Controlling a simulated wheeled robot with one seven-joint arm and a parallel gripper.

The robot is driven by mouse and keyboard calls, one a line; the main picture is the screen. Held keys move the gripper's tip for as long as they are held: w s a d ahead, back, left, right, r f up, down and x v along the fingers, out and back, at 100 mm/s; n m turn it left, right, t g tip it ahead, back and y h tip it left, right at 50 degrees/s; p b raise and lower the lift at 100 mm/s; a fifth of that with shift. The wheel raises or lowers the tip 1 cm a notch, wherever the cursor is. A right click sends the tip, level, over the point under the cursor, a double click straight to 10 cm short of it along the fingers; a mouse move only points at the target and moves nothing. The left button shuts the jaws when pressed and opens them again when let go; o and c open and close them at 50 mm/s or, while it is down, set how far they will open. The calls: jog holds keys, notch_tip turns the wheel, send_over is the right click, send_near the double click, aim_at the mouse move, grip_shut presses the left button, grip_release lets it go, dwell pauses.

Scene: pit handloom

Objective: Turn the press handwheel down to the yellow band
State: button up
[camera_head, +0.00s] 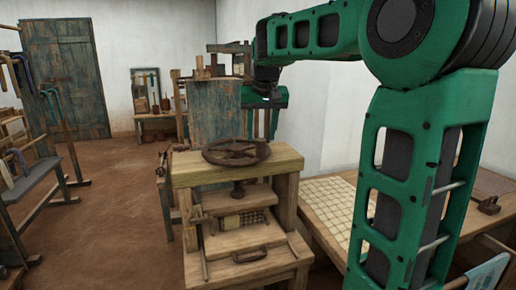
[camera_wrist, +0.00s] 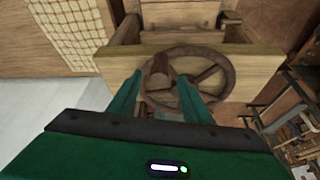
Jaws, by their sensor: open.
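The press handwheel (camera_head: 236,151) is a rusty brown spoked wheel lying flat above the wooden top beam of the press (camera_head: 185,178). A dark screw (camera_head: 238,189) shows below the beam, above the wooden press plate. I cannot make out a yellow band. My gripper (camera_head: 265,122) is behind the wheel and a little to its right, with its fingers partly hidden. In the wrist view, the green fingers of my gripper (camera_wrist: 160,88) are apart, and the handwheel (camera_wrist: 222,62) shows beyond them. The fingers overlap the wheel's near rim in that picture; contact cannot be told.
A table with a pale gridded top (camera_head: 335,208) stands right of the press. A blue-green wooden panel (camera_head: 216,110) stands behind it. A bench (camera_head: 40,180) and tool racks are at the left. The brown floor (camera_head: 125,200) between is mostly clear. A white wall is behind my arm.

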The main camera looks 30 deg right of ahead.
aim_at(261, 141)
jog(key=shift+x, duration=3)
jog(key=shift+d, duration=0.1)
grip_shut()
